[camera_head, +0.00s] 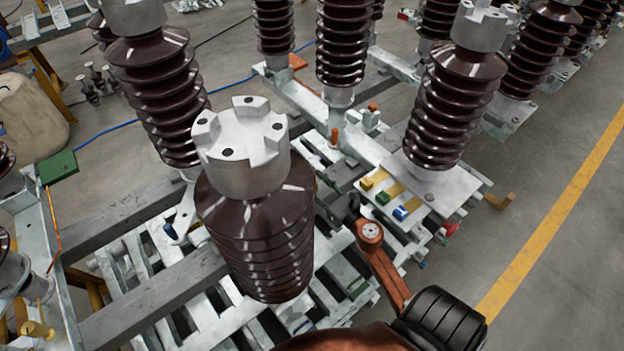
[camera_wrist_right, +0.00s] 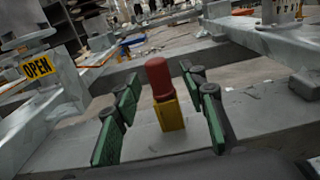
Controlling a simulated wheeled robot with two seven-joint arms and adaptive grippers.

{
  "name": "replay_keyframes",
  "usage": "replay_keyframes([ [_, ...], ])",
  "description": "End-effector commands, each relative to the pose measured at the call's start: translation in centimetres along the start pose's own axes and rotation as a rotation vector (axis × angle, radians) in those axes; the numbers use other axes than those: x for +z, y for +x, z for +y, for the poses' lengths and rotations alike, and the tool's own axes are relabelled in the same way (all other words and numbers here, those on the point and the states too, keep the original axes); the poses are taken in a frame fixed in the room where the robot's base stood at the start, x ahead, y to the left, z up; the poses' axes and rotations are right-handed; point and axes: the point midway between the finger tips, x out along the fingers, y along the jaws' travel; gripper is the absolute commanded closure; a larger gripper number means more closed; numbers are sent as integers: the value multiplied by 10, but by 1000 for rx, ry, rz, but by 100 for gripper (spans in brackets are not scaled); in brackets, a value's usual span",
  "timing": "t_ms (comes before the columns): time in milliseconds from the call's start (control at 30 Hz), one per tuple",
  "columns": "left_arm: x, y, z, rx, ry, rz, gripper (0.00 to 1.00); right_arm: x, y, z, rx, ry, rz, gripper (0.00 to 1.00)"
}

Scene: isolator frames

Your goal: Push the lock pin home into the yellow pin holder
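The yellow pin holder (camera_wrist_right: 168,115) stands upright on a grey beam in the right wrist view. The red lock pin (camera_wrist_right: 158,77) stands in its top, with its upper part showing above the holder. My right gripper (camera_wrist_right: 160,122) is open, its green-padded fingers on either side of the holder with gaps to both. In the head view my right arm (camera_head: 385,270) reaches in from the bottom right, and its dark far end is partly hidden beside the front insulator. I cannot make out the pin and holder in the head view. My left gripper is not in view.
A large brown insulator (camera_head: 258,230) with a grey cap stands close to my right arm. More insulators stand behind. An OPEN sign (camera_wrist_right: 38,67) is at left in the wrist view.

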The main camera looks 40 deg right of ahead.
Motion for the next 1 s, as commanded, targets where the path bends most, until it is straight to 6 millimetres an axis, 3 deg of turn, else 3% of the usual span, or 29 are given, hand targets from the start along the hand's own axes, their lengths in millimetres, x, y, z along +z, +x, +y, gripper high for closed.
replay_keyframes([
  [300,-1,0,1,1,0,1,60,-1,-67,0,-2,4,1,61],
  [500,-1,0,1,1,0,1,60,0,-96,0,-2,2,1,61],
  [1000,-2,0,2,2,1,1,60,0,-106,0,0,0,-1,61],
])
